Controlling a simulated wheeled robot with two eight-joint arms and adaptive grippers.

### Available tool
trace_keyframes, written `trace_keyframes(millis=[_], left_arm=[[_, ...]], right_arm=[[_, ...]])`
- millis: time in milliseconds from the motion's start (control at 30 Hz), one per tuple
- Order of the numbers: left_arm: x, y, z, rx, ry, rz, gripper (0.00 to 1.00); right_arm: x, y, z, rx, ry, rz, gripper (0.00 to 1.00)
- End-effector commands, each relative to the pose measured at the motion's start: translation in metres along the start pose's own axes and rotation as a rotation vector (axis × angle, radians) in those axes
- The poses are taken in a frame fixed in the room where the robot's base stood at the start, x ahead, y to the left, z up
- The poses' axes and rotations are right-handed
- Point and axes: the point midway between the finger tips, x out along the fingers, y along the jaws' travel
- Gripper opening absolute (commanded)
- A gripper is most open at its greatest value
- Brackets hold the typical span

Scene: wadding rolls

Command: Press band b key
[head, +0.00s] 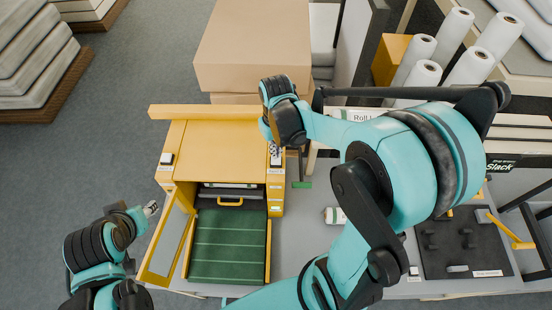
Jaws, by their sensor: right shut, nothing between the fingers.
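A yellow machine (215,150) stands on the grey table, with a narrow control panel (276,192) down its right side. My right gripper (276,157) is shut and empty, pointing down over the upper end of this panel. It hides what lies beneath it, and I cannot tell whether it touches a key. My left gripper (151,208) is left of the machine, away from the panel; its fingers are too small to read.
The machine's yellow-framed door (168,238) stands open at the left, beside a green bed (228,245). A large cardboard box (253,45) stands behind. White rolls (468,65) stand at the back right. A dark mat (465,245) lies on the table at the right.

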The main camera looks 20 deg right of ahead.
Motion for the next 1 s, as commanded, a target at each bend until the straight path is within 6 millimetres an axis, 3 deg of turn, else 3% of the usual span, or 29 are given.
trace_keyframes(millis=[533, 1000], left_arm=[[-0.033, 0.000, -0.024, 0.000, 0.000, 0.000, 0.40], [-0.034, 0.000, -0.024, 0.000, 0.000, 0.000, 0.40]], right_arm=[[-0.056, 0.000, 0.000, 0.000, 0.000, 0.000, 0.00], [-0.058, 0.000, 0.000, 0.000, 0.000, 0.000, 0.00]])
